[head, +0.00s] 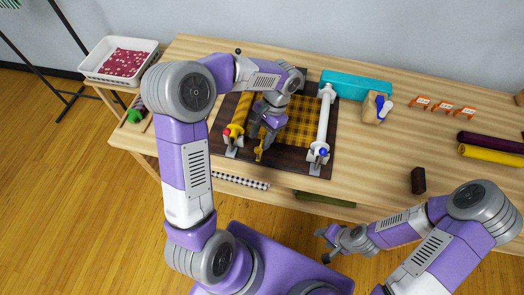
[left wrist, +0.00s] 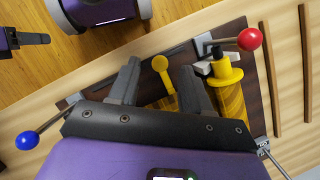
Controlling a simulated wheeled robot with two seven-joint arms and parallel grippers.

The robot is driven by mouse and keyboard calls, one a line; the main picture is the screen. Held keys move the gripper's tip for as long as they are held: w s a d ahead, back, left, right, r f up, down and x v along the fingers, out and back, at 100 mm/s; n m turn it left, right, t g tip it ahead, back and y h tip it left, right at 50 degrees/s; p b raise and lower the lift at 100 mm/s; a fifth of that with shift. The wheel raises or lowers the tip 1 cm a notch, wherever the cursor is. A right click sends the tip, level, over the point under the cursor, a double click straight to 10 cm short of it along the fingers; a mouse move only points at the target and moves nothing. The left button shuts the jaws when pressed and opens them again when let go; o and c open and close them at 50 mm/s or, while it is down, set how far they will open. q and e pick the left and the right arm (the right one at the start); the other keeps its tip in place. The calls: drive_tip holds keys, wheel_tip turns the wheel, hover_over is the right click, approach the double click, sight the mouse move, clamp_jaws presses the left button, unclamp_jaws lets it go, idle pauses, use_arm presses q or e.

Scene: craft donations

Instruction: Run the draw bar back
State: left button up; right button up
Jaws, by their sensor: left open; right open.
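A dark brown board (head: 222,148) on the bench carries yellow-and-black checked cloth (head: 300,122) between a yellow roller (head: 243,100) and a white roller (head: 325,115). A small yellow handle (head: 259,153), perhaps the draw bar's, stands near the board's front edge. My left gripper (head: 256,136) is over it. In the left wrist view, the yellow handle (left wrist: 161,66) shows between the open fingertips (left wrist: 160,76), and I see no clear contact. The rest of the bar is hidden by the gripper. My right gripper (head: 325,243) is open and empty in front of the bench.
A red-knobbed lever (head: 227,132) and a blue-knobbed lever (head: 323,152) flank the handle. A teal box (head: 356,86) lies behind the white roller. A dark block (head: 418,180) and cloth rolls (head: 490,153) lie right. A white tray (head: 120,60) stands left.

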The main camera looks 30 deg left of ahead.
use_arm(q)
drive_tip(key=b, duration=0.3)
approach(256, 160)
drive_tip(key=b+x, duration=0.1)
drive_tip(key=x, duration=0.2)
drive_tip(key=s+x, duration=0.1)
drive_tip(key=x, duration=0.3)
drive_tip(key=shift+a+b, duration=0.15)
drive_tip(key=shift+b, duration=0.25)
drive_tip(key=shift+c, duration=0.3)
drive_tip(key=shift+r, duration=0.1)
clamp_jaws()
